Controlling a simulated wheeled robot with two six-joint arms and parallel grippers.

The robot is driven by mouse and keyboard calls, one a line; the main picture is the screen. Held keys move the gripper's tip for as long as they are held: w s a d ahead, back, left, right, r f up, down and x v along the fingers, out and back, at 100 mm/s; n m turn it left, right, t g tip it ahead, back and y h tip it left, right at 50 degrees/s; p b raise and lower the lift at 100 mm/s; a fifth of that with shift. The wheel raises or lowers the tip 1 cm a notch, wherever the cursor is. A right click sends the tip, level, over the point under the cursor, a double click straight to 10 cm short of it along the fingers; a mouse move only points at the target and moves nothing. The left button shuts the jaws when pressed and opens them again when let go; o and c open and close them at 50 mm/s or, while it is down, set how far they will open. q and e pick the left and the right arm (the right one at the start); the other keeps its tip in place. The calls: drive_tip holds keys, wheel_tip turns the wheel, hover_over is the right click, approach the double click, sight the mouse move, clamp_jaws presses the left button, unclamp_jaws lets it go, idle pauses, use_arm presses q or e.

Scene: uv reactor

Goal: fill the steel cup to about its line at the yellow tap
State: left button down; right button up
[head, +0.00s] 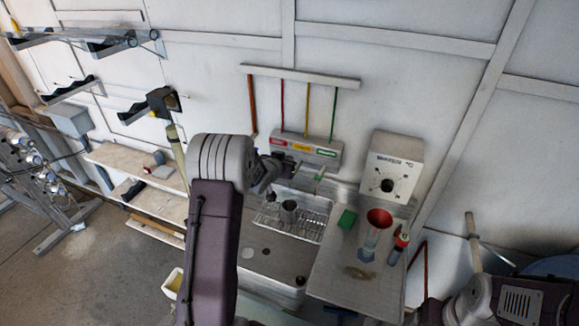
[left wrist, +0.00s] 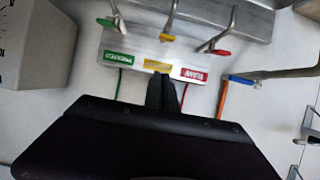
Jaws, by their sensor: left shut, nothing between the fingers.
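The steel cup (head: 289,208) stands on the wire rack of the sink, below the tap panel (head: 306,148); I cannot see its line or its content. The panel has red, yellow and green labels. In the left wrist view, which is upside down, the yellow label (left wrist: 157,65) is in the middle and the yellow tap (left wrist: 167,38) has a small yellow handle. My left gripper (head: 276,163) is shut and empty, close in front of the panel. Its fingers (left wrist: 161,90) point towards the yellow label. My right gripper is out of view.
The wire rack (head: 315,229) lies in the sink. To its right, the counter (head: 335,275) holds a green sponge (head: 347,218), a red funnel (head: 379,218) over a clear vessel, and a red-capped bottle (head: 399,243). A white dial box (head: 394,165) stands behind them.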

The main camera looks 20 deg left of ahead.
use_arm(q)
drive_tip(key=p+x, duration=0.1)
drive_tip(key=x, duration=0.2)
drive_tip(key=shift+w+d+f, duration=0.1)
drive_tip(key=shift+w+f, duration=0.05)
drive_tip(key=shift+w, duration=0.1)
drive_tip(key=f, duration=0.2)
drive_tip(key=shift+s+d+f+p, duration=0.1)
drive_tip(key=shift+s+f+p, duration=0.2)
drive_tip(key=shift+s+p, duration=0.1)
drive_tip(key=shift+s+f, duration=0.2)
drive_tip(key=shift+f, duration=0.35)
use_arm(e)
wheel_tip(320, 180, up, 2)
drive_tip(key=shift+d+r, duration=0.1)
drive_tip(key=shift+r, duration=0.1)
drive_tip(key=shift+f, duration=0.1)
